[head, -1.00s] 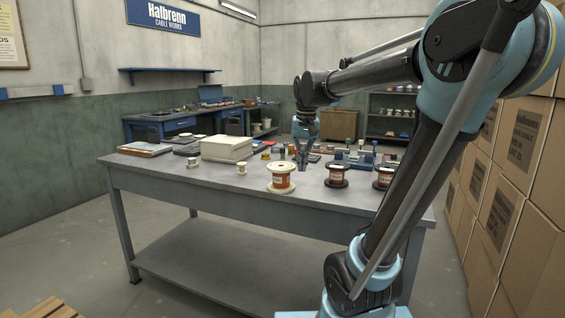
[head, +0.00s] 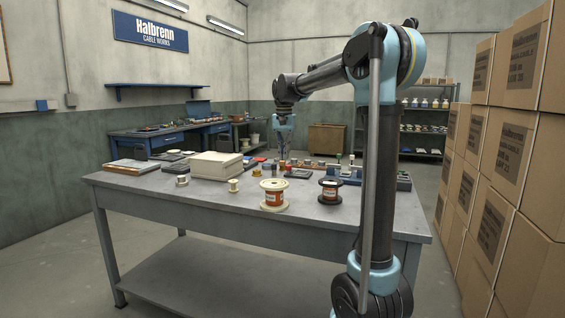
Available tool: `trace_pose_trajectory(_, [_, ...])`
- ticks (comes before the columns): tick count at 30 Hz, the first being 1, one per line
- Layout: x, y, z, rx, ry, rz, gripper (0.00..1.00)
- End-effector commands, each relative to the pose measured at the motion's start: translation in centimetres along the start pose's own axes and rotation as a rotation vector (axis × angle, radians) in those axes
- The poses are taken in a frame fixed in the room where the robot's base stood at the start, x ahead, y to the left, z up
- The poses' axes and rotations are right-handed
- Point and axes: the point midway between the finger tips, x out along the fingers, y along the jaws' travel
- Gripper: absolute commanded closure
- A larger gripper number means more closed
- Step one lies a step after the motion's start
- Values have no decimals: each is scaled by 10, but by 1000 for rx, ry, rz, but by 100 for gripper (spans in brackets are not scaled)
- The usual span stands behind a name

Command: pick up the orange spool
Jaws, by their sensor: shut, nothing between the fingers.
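A large spool with cream flanges and an orange-red middle (head: 273,196) stands upright near the front edge of the grey table (head: 150,196). To its right stands a spool with black flanges and a copper-red winding (head: 330,190). A small orange-yellow item (head: 257,172) lies behind them; I cannot tell its form. Which of these is the orange spool is not clear. My gripper (head: 283,156) points down over the back part of the table, beyond the large spools. It is shut and empty.
A stack of cream boards or boxes (head: 214,166) and small pale spools (head: 233,186) are left of the large spools. Several small items crowd the table's back. Cardboard boxes (head: 505,150) wall off the right.

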Motion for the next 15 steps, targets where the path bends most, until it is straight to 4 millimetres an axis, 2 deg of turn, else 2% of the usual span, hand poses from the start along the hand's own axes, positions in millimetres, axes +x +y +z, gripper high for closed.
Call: trace_pose_trajectory(15, [86, -1, 5, -5, 0, -1, 100])
